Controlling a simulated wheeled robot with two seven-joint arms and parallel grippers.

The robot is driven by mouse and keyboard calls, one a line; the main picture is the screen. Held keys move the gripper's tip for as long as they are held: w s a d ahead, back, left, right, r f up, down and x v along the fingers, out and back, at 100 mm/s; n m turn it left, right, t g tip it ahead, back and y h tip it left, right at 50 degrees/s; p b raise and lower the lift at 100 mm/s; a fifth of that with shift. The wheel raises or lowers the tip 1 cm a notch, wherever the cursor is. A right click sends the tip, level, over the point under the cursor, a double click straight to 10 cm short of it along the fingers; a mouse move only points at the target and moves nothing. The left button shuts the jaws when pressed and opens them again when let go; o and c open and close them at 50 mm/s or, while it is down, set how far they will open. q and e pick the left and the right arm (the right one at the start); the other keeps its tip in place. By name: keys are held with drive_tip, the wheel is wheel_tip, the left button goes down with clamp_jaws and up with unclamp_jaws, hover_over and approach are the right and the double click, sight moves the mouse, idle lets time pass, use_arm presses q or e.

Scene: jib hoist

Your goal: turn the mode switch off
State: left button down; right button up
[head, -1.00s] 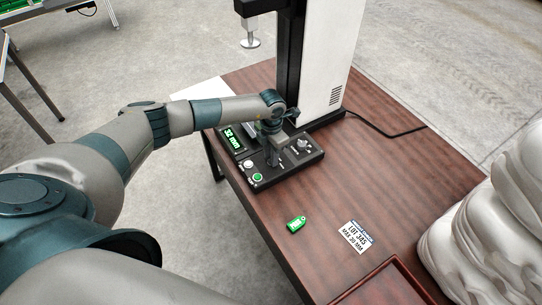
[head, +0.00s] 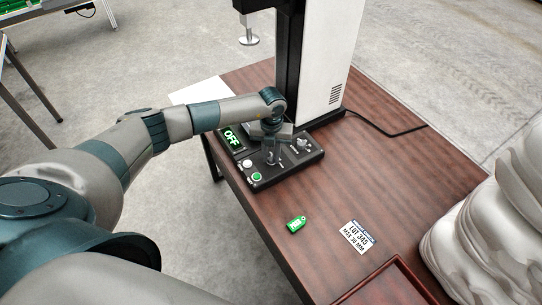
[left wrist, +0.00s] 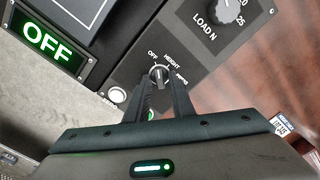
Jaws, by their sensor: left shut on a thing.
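The mode switch (left wrist: 159,75) is a small dark knob on the black control panel (left wrist: 128,55), with OFF, HEIGHT and a third label around it. My left gripper (left wrist: 161,88) has its two fingers shut on the knob, one on each side. The knob's mark points up toward the OFF side. The green display (left wrist: 48,43) reads OFF, and in the head view the display (head: 232,138) reads the same. In the head view my left gripper (head: 272,158) reaches down onto the panel and hides the knob. My right gripper is not in view.
A LOAD N dial (left wrist: 229,10), a white button (left wrist: 117,95) and a green button (head: 257,177) share the panel. The black and white machine column (head: 325,70) stands behind.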

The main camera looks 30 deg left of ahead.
sight(272, 158)
use_arm(q)
drive_tip(key=shift+r+n, duration=0.1)
drive_tip(key=shift+n, duration=0.9)
drive_tip(key=shift+w, duration=0.1)
drive_tip(key=c, duration=1.6)
unclamp_jaws()
drive_tip(key=shift+o, duration=0.2)
drive_tip(key=shift+r, duration=0.1)
wheel_tip(272, 158, up, 17)
drive_tip(key=b, duration=0.5)
drive_tip(key=shift+b, duration=0.3)
